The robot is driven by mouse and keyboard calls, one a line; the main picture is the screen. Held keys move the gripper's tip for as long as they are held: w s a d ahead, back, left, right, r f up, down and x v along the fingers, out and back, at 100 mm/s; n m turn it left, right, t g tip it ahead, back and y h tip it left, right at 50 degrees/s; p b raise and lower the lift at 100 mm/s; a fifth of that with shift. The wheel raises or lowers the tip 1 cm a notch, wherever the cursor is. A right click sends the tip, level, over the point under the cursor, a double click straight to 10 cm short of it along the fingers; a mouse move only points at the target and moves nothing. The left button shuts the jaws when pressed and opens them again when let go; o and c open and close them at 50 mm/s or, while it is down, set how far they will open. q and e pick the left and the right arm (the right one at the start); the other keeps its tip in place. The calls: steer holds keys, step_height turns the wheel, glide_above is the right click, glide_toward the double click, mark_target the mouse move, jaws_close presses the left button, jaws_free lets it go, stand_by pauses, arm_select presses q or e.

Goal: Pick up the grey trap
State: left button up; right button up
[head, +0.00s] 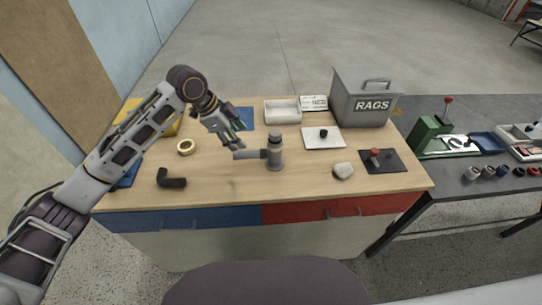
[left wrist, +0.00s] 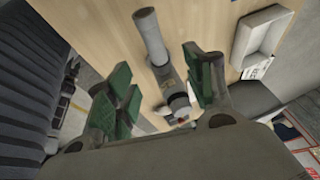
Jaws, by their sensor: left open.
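The grey trap (head: 274,155) stands upright on the wooden bench top, near its middle. Its side pipe (head: 248,154) points left. My left gripper (head: 237,143) is open and empty, with green finger pads, just above and to the left of the trap by its side pipe. In the left wrist view the trap (left wrist: 172,82) shows between the two open fingers of my left gripper (left wrist: 163,82), with its pipe (left wrist: 149,36) reaching toward the top edge. I cannot tell the exact gap in depth. My right gripper is not in view.
A black elbow (head: 171,180) and a yellow tape ring (head: 186,147) lie left. A white tray (head: 282,111), a white plate (head: 323,138) and the grey RAGS bin (head: 363,98) stand behind. A pale stone (head: 343,171) and a dark plate (head: 384,161) lie right. The front middle is clear.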

mark_target(251, 152)
arm_select(q)
steer(key=x, duration=0.6)
steer(key=shift+d+f, duration=0.15)
steer(key=shift+f, duration=0.35)
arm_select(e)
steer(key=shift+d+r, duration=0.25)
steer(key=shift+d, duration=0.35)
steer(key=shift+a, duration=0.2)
arm_select(q)
steer(key=shift+d+f+p, duration=0.2)
steer(key=shift+f+p, duration=0.15)
steer(key=shift+f, duration=0.05)
steer(key=x, duration=0.3)
steer(key=shift+s+d+f+p, duration=0.15)
steer(key=shift+f+p, duration=0.1)
steer(key=shift+p, duration=0.05)
steer(key=shift+d+f, duration=0.15)
steer(key=shift+f, duration=0.2)
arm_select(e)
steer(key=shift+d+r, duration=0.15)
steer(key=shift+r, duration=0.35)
